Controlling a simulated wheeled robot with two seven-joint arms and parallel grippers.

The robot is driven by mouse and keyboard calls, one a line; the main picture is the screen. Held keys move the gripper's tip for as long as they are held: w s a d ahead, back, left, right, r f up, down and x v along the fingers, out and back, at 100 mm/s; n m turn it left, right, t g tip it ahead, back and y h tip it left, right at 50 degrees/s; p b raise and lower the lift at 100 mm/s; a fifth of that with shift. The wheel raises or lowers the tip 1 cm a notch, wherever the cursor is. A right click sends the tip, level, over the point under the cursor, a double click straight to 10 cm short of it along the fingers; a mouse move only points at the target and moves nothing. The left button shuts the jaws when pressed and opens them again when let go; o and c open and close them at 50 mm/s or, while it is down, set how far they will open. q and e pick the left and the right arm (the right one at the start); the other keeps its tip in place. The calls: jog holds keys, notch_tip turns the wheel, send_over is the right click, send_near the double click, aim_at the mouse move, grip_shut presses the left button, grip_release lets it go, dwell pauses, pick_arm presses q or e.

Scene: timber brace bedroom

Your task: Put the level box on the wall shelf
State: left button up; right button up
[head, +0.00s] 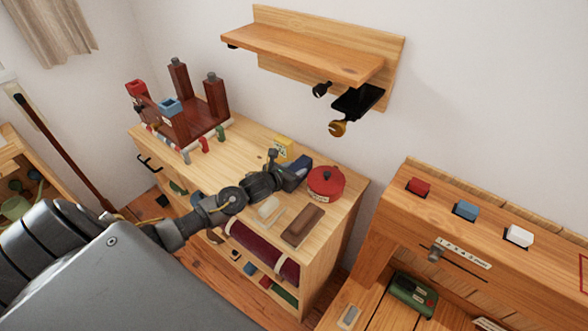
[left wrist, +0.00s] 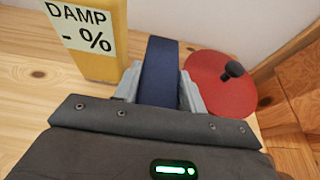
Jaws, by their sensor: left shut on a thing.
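The wooden wall shelf (head: 300,51) is fixed to the wall above the cabinet, and its top is bare. My left gripper (head: 287,176) is low over the back of the cabinet top. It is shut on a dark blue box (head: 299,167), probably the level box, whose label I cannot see. In the left wrist view the blue box (left wrist: 160,72) stands between the two grey fingers (left wrist: 160,95). I cannot tell whether it still touches the cabinet top. My right gripper is not in view.
A yellow damp meter (left wrist: 92,40) and a red round tin (head: 326,184) stand close on either side of the box. The cabinet top (head: 245,150) also bears a dark red timber frame (head: 190,118). A black bracket (head: 357,100) hangs under the shelf's right end.

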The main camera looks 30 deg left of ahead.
pick_arm(q)
jog(key=shift+f, duration=0.15)
jog(key=o, duration=0.8)
jog(key=shift+o, duration=0.2)
jog(key=shift+s+r, duration=0.2)
jog(key=b+v, duration=0.1)
jog(key=v, duration=0.9)
jog(key=shift+s+b, duration=0.2)
jog(key=shift+b, duration=0.2)
jog(key=shift+s+a+r, duration=0.1)
jog(key=shift+s+r, duration=0.25)
jog(key=shift+s, duration=0.15)
